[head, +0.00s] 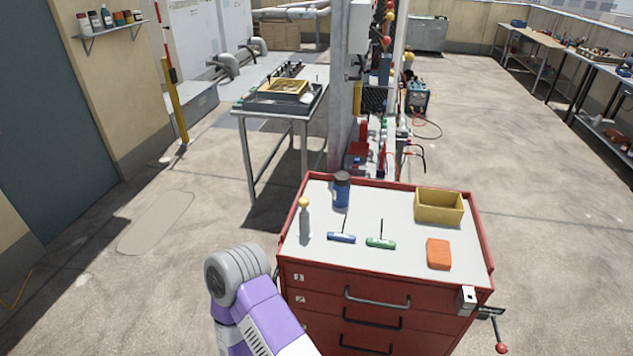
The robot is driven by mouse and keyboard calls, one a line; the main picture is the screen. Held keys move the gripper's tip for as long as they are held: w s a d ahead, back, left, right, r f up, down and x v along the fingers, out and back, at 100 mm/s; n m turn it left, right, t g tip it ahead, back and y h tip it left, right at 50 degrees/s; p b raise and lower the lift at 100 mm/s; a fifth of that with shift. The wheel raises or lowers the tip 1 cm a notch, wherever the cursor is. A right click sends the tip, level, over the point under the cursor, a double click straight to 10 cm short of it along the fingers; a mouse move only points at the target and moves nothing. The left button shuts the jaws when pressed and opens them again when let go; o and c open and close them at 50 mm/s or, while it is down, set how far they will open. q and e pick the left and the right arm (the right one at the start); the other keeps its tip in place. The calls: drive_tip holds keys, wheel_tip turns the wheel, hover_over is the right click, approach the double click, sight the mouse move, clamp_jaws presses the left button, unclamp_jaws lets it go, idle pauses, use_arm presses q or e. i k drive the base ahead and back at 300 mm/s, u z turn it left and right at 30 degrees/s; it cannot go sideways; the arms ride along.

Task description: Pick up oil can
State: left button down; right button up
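On the light grey top of a red tool cart (468,185) stand two upright containers. One is a small grey bottle with a yellow top (304,222), near the left edge. The other is a dark blue container with a dark lid (342,190), near the back left. I cannot tell for sure which of them, if either, is the oil can. Neither of my grippers is in view. A purple and grey link of my arm shows at the bottom, in front of the cart's left corner, and nothing is held in sight.
Also on the cart are a blue T-handle tool (341,238), a green T-handle tool (380,243), an orange block (438,254) and a yellow bin (439,206). A raised red rim edges the top. A metal table (300,112) stands behind left. Floor left is open.

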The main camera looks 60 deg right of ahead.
sight(342, 183)
drive_tip(key=z, duration=0.7)
drive_tip(key=i, duration=0.9)
drive_tip(key=z, duration=1.05)
